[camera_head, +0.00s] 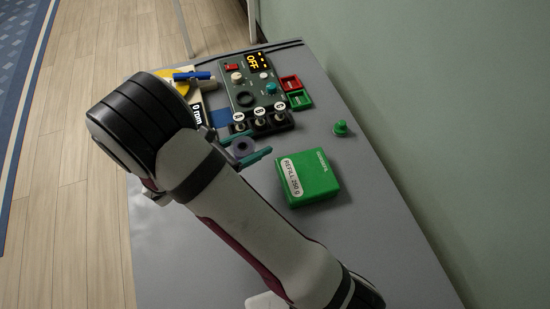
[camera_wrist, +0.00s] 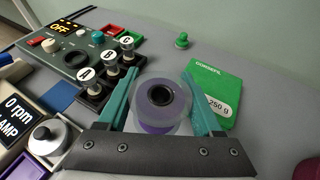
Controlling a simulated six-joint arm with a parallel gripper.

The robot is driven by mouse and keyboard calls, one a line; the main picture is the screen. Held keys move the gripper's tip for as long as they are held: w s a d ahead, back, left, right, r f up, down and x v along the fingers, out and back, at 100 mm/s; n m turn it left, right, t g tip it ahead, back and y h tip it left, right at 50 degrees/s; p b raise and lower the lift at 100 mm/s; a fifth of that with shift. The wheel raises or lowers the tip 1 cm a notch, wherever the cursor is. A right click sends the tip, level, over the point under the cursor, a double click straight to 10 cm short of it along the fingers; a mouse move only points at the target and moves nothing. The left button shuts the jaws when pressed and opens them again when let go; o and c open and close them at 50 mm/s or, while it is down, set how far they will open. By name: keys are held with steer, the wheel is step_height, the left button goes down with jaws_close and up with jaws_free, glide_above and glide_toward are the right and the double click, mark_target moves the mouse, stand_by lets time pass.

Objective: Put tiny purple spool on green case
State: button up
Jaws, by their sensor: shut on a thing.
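The tiny purple spool (camera_wrist: 158,97) is between the fingers of my gripper (camera_wrist: 162,95) in the wrist view, its round flange and dark hub facing the camera. In the head view the spool (camera_head: 243,148) shows as a small greyish purple disc between the teal fingertips (camera_head: 246,153). My gripper is shut on it. The green case (camera_head: 309,180), labelled "REFILL 250 g", lies flat on the grey table to the right of my gripper. It also shows in the wrist view (camera_wrist: 215,88), partly hidden behind the right finger. Nothing is on its top.
A control panel (camera_head: 248,82) with an OFF display and a row of lettered knobs (camera_head: 261,121) stand behind my gripper. A red tray (camera_head: 290,83) and a green tray (camera_head: 300,100) lie beside them. A green knob-like piece (camera_head: 341,128) stands behind the case. The table right of the case is clear.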

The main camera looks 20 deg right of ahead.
step_height(320, 180, up, 2)
steer(key=m+g+h, duration=0.1)
steer(key=m+g, duration=0.1)
glide_above(315, 168)
steer(key=shift+f, duration=0.5)
step_height(315, 168, down, 6)
steer(key=shift+d+f, duration=0.1)
steer(key=shift+f, duration=0.35)
steer(key=o, duration=1.4)
steer(key=shift+f, duration=0.15)
